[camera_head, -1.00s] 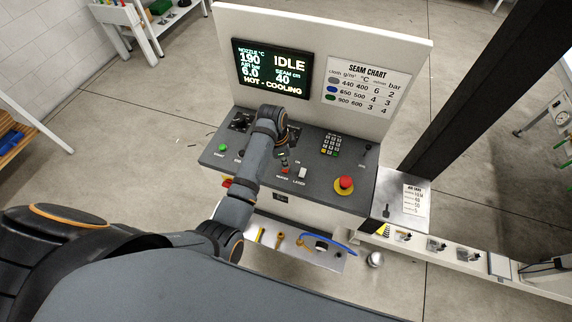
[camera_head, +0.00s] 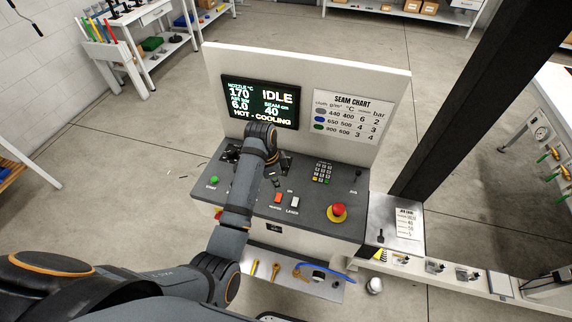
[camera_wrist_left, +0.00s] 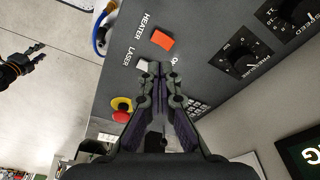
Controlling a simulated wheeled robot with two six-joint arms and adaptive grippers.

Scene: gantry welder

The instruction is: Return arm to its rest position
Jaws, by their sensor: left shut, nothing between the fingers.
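My left arm reaches in from the left over the grey control console (camera_head: 320,215). My left gripper (camera_head: 276,180) hangs over the middle of the console, partly hidden behind its own wrist. In the left wrist view the left gripper (camera_wrist_left: 155,75) is shut and empty, its tips above the panel near the white laser switch (camera_wrist_left: 142,66) and the red heater switch (camera_wrist_left: 162,39). I cannot tell whether the tips touch the panel. My right gripper (camera_wrist_left: 36,54) shows small and dark at the left of the wrist view, over the floor; its jaw state is unclear.
The screen (camera_head: 260,101) reads IDLE, 170 and HOT - COOLING. A seam chart (camera_head: 346,117) stands beside it. A red emergency button (camera_head: 338,210) and a keypad (camera_head: 323,172) are right of my gripper. A dark post (camera_head: 460,90) rises at the right. A tool tray (camera_head: 295,272) lies below.

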